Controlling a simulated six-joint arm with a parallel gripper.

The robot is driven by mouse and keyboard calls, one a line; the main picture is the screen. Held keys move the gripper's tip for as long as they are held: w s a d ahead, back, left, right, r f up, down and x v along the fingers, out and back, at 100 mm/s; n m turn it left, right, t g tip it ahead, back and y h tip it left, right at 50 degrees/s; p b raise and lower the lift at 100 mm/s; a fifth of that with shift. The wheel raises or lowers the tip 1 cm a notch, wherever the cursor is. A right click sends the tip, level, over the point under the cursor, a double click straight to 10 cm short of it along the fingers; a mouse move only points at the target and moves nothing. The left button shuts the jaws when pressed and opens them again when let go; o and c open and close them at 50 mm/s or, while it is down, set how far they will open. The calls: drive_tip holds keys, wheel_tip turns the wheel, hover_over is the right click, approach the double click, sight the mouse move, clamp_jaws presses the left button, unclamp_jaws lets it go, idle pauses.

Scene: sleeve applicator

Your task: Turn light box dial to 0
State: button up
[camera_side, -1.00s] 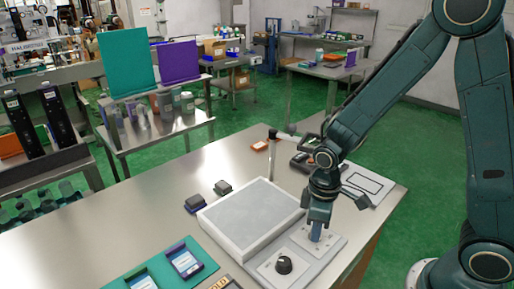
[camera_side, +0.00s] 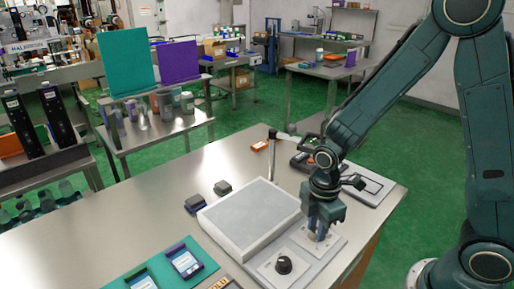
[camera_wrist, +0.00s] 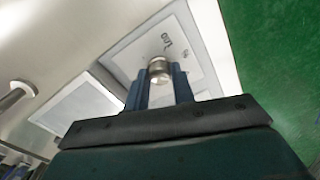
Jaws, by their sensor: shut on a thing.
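The light box (camera_side: 250,218) is a pale grey slab with a white rim on the steel table. On its right is a grey control panel with two plates. The black dial (camera_side: 284,264) sits on the nearer plate, clear of my gripper. My gripper (camera_side: 319,232) points down over the farther plate. In the wrist view my gripper (camera_wrist: 160,80) has its two blue fingers shut on a metallic knob (camera_wrist: 159,68). Printed marks show on the plate beside that knob, too small to read surely. The knob is mostly hidden by the fingers in the side view.
Phone-like devices on a teal mat (camera_side: 167,268) lie at the front. A black tray (camera_side: 306,161), an orange item (camera_side: 259,146) and an upright post (camera_side: 272,155) stand behind.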

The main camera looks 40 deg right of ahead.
sight(316, 230)
idle(0.4)
drive_tip(key=o, duration=1)
drive_tip(key=shift+r, duration=0.15)
wheel_tip(316, 230, up, 14)
drive_tip(key=shift+f, duration=0.2)
idle(0.4)
drive_tip(key=s+d+r+m+t, duration=0.4)
drive_tip(key=s+r+m, duration=0.4)
drive_tip(key=s+m, duration=0.4)
drive_tip(key=shift+r+m+t, duration=0.3)
drive_tip(key=shift+m+t, duration=0.5)
drive_tip(key=shift+m, duration=0.3)
